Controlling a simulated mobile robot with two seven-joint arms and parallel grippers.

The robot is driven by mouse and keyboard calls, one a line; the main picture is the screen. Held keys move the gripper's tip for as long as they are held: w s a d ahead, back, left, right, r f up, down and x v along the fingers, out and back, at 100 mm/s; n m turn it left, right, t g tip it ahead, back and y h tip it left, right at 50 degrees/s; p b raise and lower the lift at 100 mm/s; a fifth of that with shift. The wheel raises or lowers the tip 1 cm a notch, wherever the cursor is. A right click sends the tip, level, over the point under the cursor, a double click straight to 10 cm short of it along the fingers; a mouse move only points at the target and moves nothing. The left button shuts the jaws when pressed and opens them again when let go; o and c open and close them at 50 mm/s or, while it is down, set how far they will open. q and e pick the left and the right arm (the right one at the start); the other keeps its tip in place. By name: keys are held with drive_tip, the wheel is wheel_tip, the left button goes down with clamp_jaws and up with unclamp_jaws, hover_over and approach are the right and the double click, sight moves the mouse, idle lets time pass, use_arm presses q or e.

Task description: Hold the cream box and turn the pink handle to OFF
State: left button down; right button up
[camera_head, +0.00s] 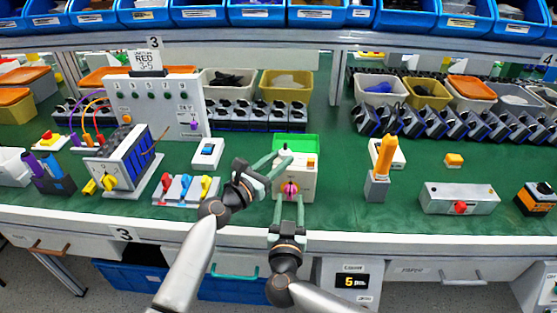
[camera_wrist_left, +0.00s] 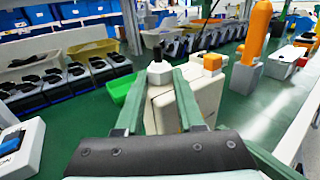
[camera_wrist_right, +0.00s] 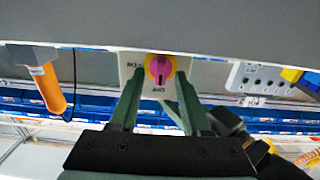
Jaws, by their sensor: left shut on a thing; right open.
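The cream box (camera_head: 309,184) stands upright near the front edge of the green table. It also shows in the left wrist view (camera_wrist_left: 162,113), with a black knob on top. My left gripper (camera_head: 277,163) is shut on the box's upper left part. The pink handle (camera_head: 290,188) is on the box's front face; in the right wrist view the handle (camera_wrist_right: 160,69) sits on a yellow dial. My right gripper (camera_head: 289,203) is open in front of it, one finger on each side, apart from it. The dial lettering is too small to read surely.
A green bin (camera_head: 297,142) stands behind the box. Coloured levers (camera_head: 187,189) are to the left. An orange-handled tool in a grey holder (camera_head: 376,187) and a grey box with a red knob (camera_head: 459,198) are to the right. The table between is clear.

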drive_tip(key=shift+s, duration=2.1)
drive_tip(key=shift+c, duration=0.2)
